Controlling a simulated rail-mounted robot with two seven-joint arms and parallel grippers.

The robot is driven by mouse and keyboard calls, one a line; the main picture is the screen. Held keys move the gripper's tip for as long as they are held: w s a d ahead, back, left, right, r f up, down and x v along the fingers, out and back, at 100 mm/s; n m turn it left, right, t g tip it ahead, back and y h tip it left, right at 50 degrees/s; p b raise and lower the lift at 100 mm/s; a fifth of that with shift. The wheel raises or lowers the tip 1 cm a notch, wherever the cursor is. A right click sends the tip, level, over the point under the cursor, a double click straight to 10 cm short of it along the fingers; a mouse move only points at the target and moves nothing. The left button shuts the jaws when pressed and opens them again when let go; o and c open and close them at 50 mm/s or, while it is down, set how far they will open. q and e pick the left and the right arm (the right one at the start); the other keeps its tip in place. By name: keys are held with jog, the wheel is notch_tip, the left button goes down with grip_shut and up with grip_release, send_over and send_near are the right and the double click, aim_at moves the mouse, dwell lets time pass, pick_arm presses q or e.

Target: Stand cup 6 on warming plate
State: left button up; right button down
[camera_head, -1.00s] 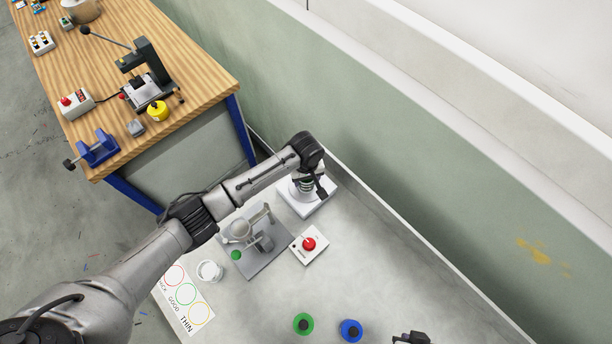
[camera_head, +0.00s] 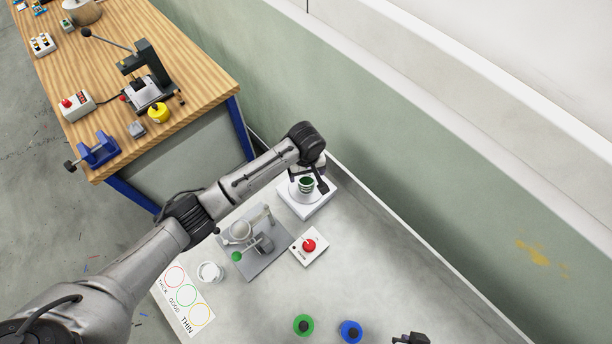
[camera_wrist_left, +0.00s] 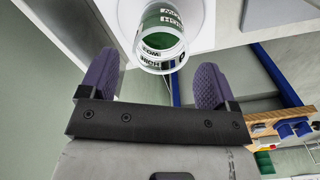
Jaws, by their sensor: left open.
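A clear cup with green contents and dark lettering (camera_head: 306,185) stands upright on the white warming plate (camera_head: 318,206) by the back wall. Its number cannot be read. In the left wrist view the cup (camera_wrist_left: 161,38) sits on the plate's pale round top (camera_wrist_left: 203,22). My left gripper (camera_head: 308,182) is at the cup with fingers spread. In the wrist view its purple pads (camera_wrist_left: 155,82) are wide apart, with clear gaps to the cup, which lies beyond the fingertips. My right gripper (camera_head: 411,338) shows only partly at the bottom edge; its opening is unclear.
A grey stand with a green-knobbed lever (camera_head: 258,250) and a red-button box (camera_head: 309,246) are in front of the plate. A white cup (camera_head: 209,271) stands by the THICK/GOOD/THIN card (camera_head: 186,297). Green (camera_head: 303,325) and blue (camera_head: 350,331) round items lie nearer. The right of the table is clear.

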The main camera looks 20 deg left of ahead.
pick_arm(q)
notch_tip(320, 180, up, 7)
dwell(0.4)
jog(key=shift+r, duration=0.1)
